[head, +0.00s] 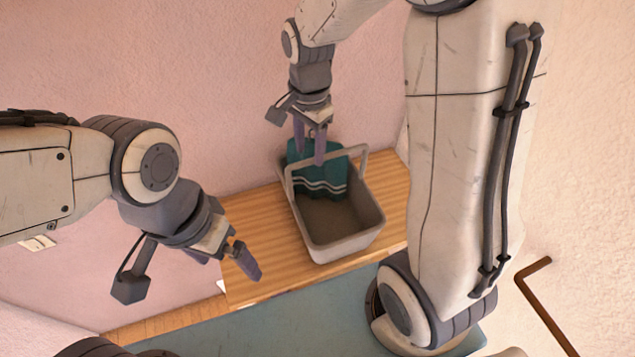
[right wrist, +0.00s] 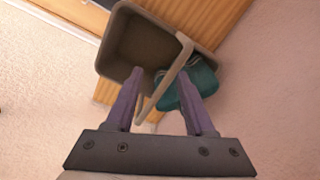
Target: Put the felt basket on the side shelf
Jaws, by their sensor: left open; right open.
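The felt basket (head: 338,240) is a grey-beige, open-topped tub with a raised handle. It stands upright on a wooden board (head: 258,215), which looks like a shelf against the pink wall. A teal item with pale wavy lines (head: 318,175) is at its far end. My right gripper (head: 310,155) is open above that end, fingers pointing down. In the right wrist view the basket (right wrist: 150,45) shows past the fingertips (right wrist: 162,78), and its handle (right wrist: 178,65) appears between them. I cannot tell whether they touch it. My left gripper (head: 238,272) is open and empty, left of the basket.
A blue-grey surface (head: 290,325) lies in front of the wooden board. A brown bar (head: 545,310) is at the lower right. The board's left part is bare. Pink walls close in behind and to the right.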

